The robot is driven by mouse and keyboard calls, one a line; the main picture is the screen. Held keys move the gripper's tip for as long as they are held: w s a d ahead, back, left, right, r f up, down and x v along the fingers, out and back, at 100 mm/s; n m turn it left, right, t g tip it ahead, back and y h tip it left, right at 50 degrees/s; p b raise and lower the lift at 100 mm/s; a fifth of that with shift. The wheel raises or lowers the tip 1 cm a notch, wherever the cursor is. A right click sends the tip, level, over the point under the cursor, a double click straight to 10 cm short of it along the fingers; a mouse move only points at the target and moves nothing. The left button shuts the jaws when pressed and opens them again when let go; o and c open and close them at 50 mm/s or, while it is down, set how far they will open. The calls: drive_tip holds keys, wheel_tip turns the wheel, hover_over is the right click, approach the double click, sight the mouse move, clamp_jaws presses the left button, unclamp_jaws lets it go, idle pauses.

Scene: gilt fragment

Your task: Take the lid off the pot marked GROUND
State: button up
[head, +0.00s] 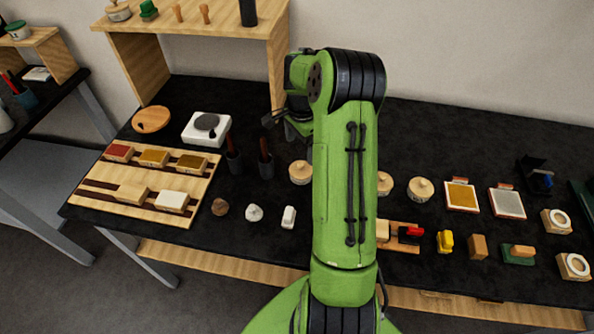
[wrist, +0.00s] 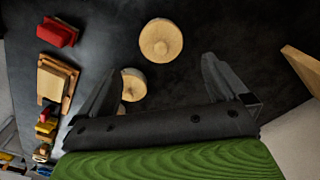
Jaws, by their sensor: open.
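Pots with round pale wooden lids stand on the black table: a left pot (head: 300,172), a middle pot (head: 385,184) partly behind my arm, and a right pot (head: 420,189). All show their lids on. No GROUND marking is readable. My gripper (wrist: 166,62) is open and empty; in the wrist view one round lid (wrist: 161,40) lies ahead of the fingers, and another (wrist: 133,84) is beside the left finger, partly covered. I cannot tell which pots these are. In the head view my gripper (head: 284,121) is left of my arm, above the table and mostly hidden.
A wooden board with coloured blocks (head: 196,196) lies at the left. Dark cups with tools (head: 265,165) stand near the left pot. Gold (head: 461,195) and grey (head: 507,203) panels lie at the right. A wooden shelf (head: 200,27) stands behind. Several small items line the front edge.

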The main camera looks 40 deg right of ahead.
sight(301, 164)
wheel_tip(301, 164, down, 9)
drive_tip(key=shift+w+d, duration=0.15)
drive_tip(key=c, duration=1)
drive_tip(key=shift+r, duration=0.15)
